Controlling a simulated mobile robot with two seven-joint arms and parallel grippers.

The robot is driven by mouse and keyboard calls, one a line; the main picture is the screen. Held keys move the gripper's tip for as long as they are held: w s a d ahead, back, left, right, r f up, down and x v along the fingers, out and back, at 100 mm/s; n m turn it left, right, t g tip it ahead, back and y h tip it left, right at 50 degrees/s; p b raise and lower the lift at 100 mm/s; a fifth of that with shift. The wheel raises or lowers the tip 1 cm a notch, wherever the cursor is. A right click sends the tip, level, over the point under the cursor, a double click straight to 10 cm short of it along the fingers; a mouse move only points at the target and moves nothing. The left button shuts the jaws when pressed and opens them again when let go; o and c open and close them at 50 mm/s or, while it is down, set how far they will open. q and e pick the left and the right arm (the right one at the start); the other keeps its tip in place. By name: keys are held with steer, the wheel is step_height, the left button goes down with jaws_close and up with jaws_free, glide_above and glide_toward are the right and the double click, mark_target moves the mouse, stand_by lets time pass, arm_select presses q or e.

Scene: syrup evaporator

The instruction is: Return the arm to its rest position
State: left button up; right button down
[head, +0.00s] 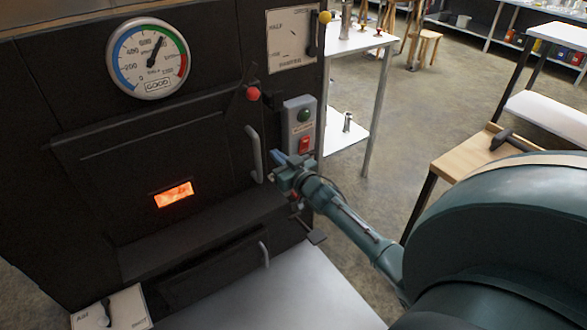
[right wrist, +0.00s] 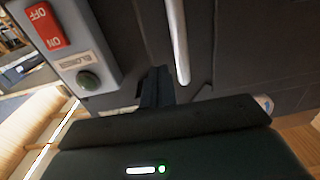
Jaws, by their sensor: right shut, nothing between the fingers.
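My right arm reaches in from the lower right of the head view. Its gripper (head: 279,160) is shut and empty, just right of the vertical grey handle (head: 254,153) on the firebox door and below the blower switch box. In the right wrist view the shut fingers (right wrist: 156,88) point at the dark front, beside the pale handle bar (right wrist: 178,40). I cannot tell whether the fingers touch anything. My left gripper is not in view.
The switch box (head: 300,124) has a green button and a red rocker. A round gauge (head: 148,58) sits above the door, whose window (head: 174,195) glows orange. A pale metal surface (head: 270,300) lies below. A wooden-topped table (head: 467,157) stands right; the floor between is clear.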

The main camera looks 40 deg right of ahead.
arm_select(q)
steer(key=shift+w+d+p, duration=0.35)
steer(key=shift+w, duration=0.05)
arm_select(e)
steer(key=s, duration=0.6)
steer(key=shift+a, duration=0.25)
